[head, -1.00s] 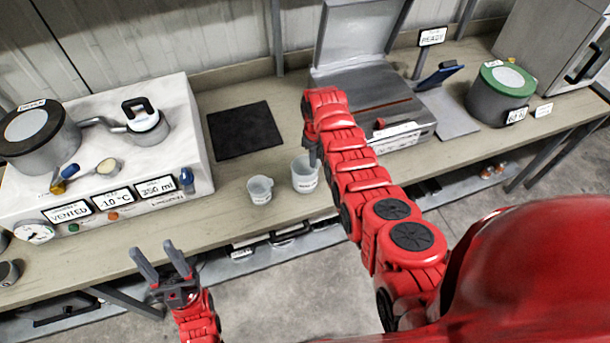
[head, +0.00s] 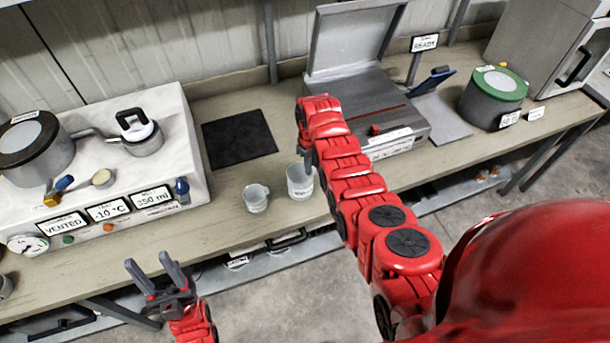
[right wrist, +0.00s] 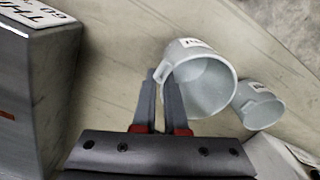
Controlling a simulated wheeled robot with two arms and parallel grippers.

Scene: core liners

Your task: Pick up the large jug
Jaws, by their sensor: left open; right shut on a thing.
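The large jug (head: 300,183) is a pale, translucent cup with a white label, upright near the front edge of the bench. In the right wrist view the large jug (right wrist: 208,85) has its handle between the two fingers of my right gripper (right wrist: 160,82), which is shut on it. In the head view my right gripper (head: 307,160) is at the jug's upper right, partly hidden by my red arm. I cannot tell whether the jug's base touches the bench. My left gripper (head: 156,268) is open and empty, in front of the bench.
A smaller jug (head: 256,199) stands close left of the large one; it also shows in the right wrist view (right wrist: 259,106). A black mat (head: 239,138) lies behind. A white console (head: 150,175) is left, a grey open-lidded machine (head: 375,112) right, and a green-lidded pot (head: 493,98) farther right.

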